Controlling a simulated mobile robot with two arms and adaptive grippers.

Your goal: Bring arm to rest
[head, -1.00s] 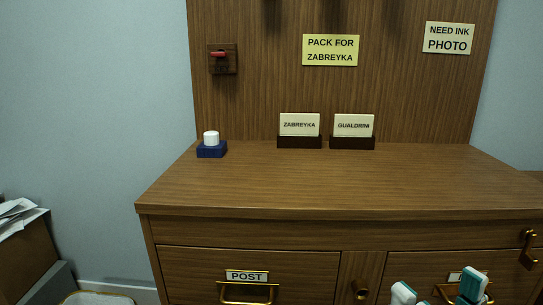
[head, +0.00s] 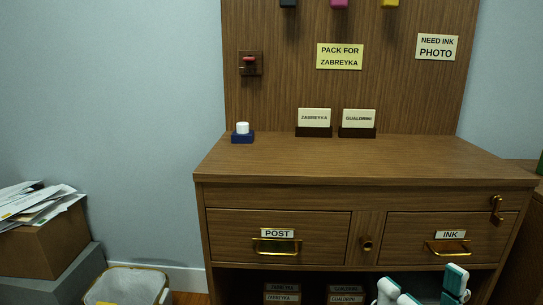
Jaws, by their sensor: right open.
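My right gripper (head: 424,288) shows at the bottom edge of the head view, right of centre. Its two teal-and-white fingers are apart, with nothing visible between them. It is in front of the wooden cabinet (head: 310,175), below the INK drawer (head: 415,231). The rest of that arm is out of frame. My left gripper is not in view.
The POST drawer (head: 330,226) and INK drawer look shut. The cabinet top holds a blue block with a white button (head: 242,137) and two card holders (head: 314,133). A paper-filled box (head: 40,245) and a bin (head: 128,288) stand at left.

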